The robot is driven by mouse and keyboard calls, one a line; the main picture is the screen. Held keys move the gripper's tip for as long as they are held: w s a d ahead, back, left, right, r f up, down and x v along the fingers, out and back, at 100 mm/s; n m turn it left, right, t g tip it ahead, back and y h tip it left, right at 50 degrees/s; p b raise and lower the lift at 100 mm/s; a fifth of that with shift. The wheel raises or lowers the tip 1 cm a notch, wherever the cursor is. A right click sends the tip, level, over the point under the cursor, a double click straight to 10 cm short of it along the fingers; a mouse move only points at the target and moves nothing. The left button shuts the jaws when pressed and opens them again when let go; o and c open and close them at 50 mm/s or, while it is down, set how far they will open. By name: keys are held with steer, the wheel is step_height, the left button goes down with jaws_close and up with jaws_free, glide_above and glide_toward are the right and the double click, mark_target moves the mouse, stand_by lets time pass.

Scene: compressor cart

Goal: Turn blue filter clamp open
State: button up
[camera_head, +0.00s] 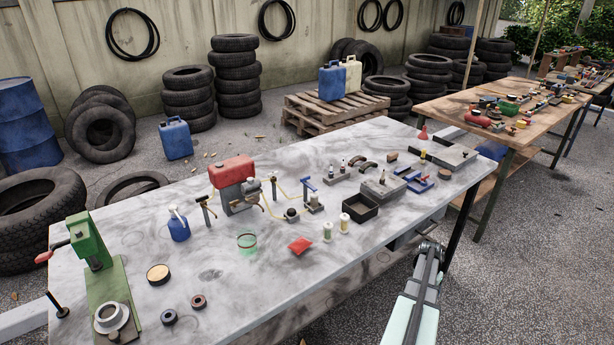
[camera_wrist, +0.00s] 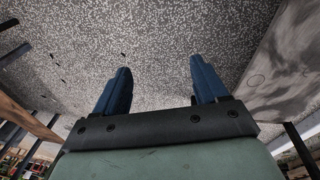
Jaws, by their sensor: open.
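A red-topped grey compressor unit (camera_head: 235,185) with thin yellow lines stands mid-table in the head view. Right of it, a small blue T-shaped handle (camera_head: 308,186) stands upright above a grey fitting (camera_head: 314,206). A blue bar-shaped tool or clamp (camera_head: 415,181) lies farther right. I cannot tell for certain which blue part is the filter clamp; the T-handle looks likely. My gripper (camera_head: 430,250) is off the table's right front edge, well away from both. In the wrist view my gripper (camera_wrist: 161,82) has two dark blue fingers spread apart, with only speckled ground behind them.
A wooden table (camera_head: 440,105) with clutter stands behind right. The table's front middle is fairly clear.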

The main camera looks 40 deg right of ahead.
steer(key=s+d+r+m+t+h, duration=0.1)
steer(key=s+d+r+t+h, duration=0.2)
steer(key=d+r, duration=1.7)
steer(key=w+a+r+n, duration=0.1)
steer(key=w+a+r, duration=0.1)
steer(key=w, duration=0.3)
steer(key=w+a+r+n, duration=0.2)
steer(key=w+r, duration=0.3)
steer(key=w, duration=0.1)
steer(key=w+a+r+n, duration=0.1)
steer(key=w+a+r, duration=0.1)
steer(key=w, duration=0.4)
steer(key=shift+a+r+n+t+h, duration=0.2)
steer(key=shift+r+n+t+h, duration=0.15)
steer(key=shift+r, duration=0.45)
steer(key=w+a+r+n+t+y, duration=0.15)
steer(key=w+a+r+n, duration=0.35)
steer(key=w+a, duration=0.55)
step_height(320, 180, up, 13)
steer(key=n+y, duration=0.3)
steer(key=n, duration=0.4)
glide_above(306, 178)
steer(key=s, duration=0.6)
steer(key=x, duration=1.3)
steer(key=shift+w+a, duration=0.2)
steer(key=shift+w, duration=0.3)
steer(key=shift+c, duration=0.3)
